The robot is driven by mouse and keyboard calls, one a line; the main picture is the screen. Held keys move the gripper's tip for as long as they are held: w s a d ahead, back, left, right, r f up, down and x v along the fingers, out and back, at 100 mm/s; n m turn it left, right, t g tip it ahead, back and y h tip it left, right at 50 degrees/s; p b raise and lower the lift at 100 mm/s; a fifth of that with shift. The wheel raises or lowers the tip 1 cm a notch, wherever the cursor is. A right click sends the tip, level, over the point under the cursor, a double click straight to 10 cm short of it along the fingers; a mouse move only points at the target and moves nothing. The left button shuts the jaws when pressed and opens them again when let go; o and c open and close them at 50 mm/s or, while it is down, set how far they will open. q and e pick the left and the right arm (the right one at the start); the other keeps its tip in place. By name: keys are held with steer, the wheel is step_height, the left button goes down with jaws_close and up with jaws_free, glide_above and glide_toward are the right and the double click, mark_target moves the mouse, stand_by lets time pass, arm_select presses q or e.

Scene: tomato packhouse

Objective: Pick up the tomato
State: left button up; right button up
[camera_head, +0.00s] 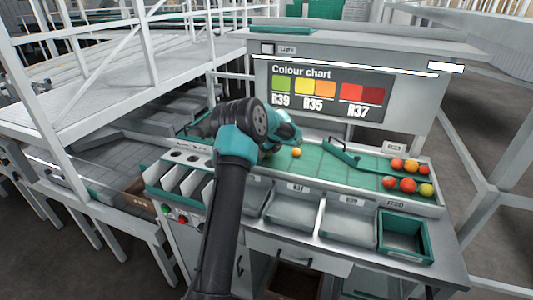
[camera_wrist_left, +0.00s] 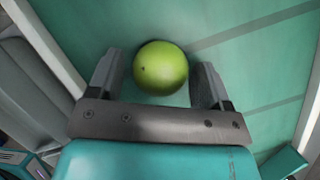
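A green tomato (camera_wrist_left: 160,67) lies on the teal belt surface in the left wrist view, between the two fingers of my left gripper (camera_wrist_left: 158,80). The fingers are apart, with a narrow gap showing on each side of the tomato. In the head view my left gripper (camera_head: 275,145) is low over the teal sorting surface (camera_head: 325,172), and its fingertips are largely hidden by its own body. An orange tomato (camera_head: 296,152) lies just right of it. My right gripper is not in view.
Several red, orange and yellow tomatoes (camera_head: 408,185) are gathered at the right end. A teal diverter bar (camera_head: 342,153) crosses the surface. Grey bins (camera_head: 348,222) and a green crate (camera_head: 405,235) stand along the front. A colour chart panel (camera_head: 327,90) rises behind.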

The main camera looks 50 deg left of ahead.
arm_select(q)
steer(key=c, duration=0.5)
steer(key=shift+c, duration=0.2)
steer(key=shift+r, duration=0.15)
steer(key=shift+r, duration=1.5)
steer(key=shift+s+d+r, duration=0.1)
steer(key=shift+r, duration=0.05)
steer(key=s+d+r, duration=0.1)
steer(key=s+d, duration=0.9)
steer(key=d, duration=0.1)
steer(key=shift+s+d+r, duration=0.2)
steer(key=shift+s+d, duration=0.05)
steer(key=shift+d, duration=0.15)
